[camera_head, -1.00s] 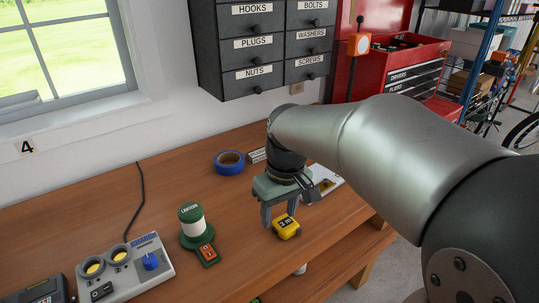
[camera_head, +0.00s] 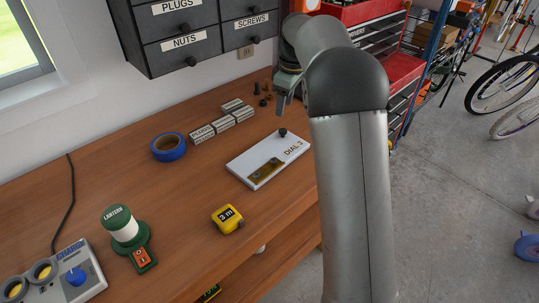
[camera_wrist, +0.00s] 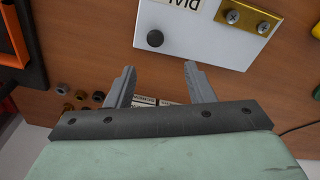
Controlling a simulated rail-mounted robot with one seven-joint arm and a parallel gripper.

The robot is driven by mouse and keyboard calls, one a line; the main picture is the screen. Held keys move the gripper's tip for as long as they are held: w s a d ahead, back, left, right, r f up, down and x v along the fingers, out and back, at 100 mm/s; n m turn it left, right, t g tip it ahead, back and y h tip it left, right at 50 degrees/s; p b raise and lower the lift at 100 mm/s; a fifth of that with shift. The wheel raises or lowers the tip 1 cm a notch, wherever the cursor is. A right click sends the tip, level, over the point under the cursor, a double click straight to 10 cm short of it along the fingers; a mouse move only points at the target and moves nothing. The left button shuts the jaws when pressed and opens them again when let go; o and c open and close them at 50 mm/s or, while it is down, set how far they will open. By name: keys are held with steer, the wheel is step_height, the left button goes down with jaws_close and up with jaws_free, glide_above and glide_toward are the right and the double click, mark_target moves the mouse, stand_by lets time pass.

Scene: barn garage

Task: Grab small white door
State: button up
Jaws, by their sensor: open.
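The small white door (camera_head: 262,150) lies flat on the wooden bench, labelled "DIAL 3", with a dark round knob (camera_head: 283,132) at its far end and a brass hinge (camera_head: 266,169) at its near side. My gripper (camera_head: 284,104) is raised just beyond the knob end of the door. In the wrist view the white door (camera_wrist: 205,40) is at the top, with the knob (camera_wrist: 155,39) ahead of the gap between the fingers. My gripper (camera_wrist: 160,69) is open and empty there, apart from the door.
A yellow tape measure (camera_head: 227,219), lantern (camera_head: 125,230) and charger (camera_head: 62,275) stand nearer. Drawers (camera_head: 190,30) hang above the bench; a red tool chest (camera_head: 400,75) stands beyond.

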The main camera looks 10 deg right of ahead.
mark_target(282, 130)
steer(key=f, duration=0.3)
steer(key=f+p, duration=0.1)
steer(key=f, duration=0.2)
steer(key=w+f, duration=0.1)
steer(key=f, duration=0.2)
steer(key=shift+a+f+p, duration=0.1)
steer(key=shift+f+p, duration=0.15)
steer(key=shift+p, duration=0.05)
jaws_close()
